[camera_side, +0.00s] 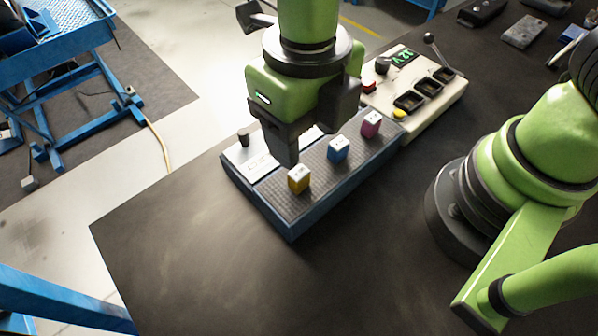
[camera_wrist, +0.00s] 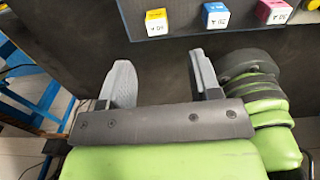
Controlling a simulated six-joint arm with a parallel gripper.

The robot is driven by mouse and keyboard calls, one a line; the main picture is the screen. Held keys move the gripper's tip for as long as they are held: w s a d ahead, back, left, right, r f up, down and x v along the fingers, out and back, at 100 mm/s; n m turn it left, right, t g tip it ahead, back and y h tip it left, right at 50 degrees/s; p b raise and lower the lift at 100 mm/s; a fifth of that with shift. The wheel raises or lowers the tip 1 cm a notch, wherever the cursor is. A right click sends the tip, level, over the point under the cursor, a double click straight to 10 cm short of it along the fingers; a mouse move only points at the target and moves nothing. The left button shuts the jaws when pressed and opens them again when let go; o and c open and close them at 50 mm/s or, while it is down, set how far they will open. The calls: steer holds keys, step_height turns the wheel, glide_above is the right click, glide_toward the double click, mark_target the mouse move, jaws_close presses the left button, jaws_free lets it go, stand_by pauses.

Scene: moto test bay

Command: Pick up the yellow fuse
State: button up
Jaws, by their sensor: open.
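The yellow fuse (camera_side: 298,178) is a small block with a white top. It stands on the textured pad of the blue-edged tray (camera_side: 290,228), nearest the tray's front corner. In the wrist view the yellow fuse (camera_wrist: 156,22) is at the top, ahead of the fingers and to the left of the other fuses. My gripper (camera_side: 290,155) points down over the tray, close to the yellow fuse in the side view. In the wrist view my gripper (camera_wrist: 160,80) has its fingers apart with nothing between them. The gap to the fuse is hard to judge.
A blue fuse (camera_side: 338,149) and a pink fuse (camera_side: 371,124) stand in a row behind the yellow one. A cream control box (camera_side: 440,95) with a 12V display, switches and sockets adjoins the tray's far end. The dark table front is bare.

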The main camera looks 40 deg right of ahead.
mark_target(302, 175)
step_height(302, 175, down, 7)
steer(key=shift+a+f, duration=0.15)
steer(key=shift+f, duration=0.05)
steer(key=c, duration=1)
